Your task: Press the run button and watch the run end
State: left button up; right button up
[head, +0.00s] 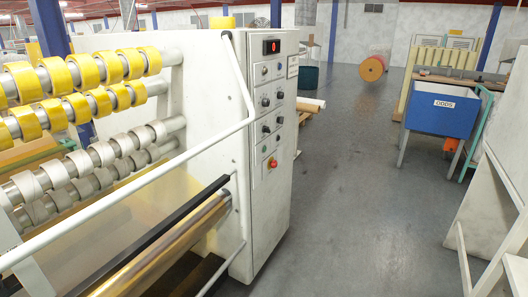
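The control panel (273,110) is on the end face of the white rewinding machine (215,100), near the picture's middle. A dark display (271,46) with a small red mark sits at its top. Several dark knobs and small buttons sit below it in two columns. A red button (273,163) sits at the bottom. I cannot tell which control is the run button. Yellow tape rolls (85,70) sit on the upper shafts and pale rings (60,172) on the lower ones. Neither of my grippers is in view.
A white guard rail (130,187) runs across the machine's front and up beside the panel. Grey floor (350,190) is clear to the panel's right. A blue bin (440,112) on legs stands farther right. White equipment (490,210) borders the right edge.

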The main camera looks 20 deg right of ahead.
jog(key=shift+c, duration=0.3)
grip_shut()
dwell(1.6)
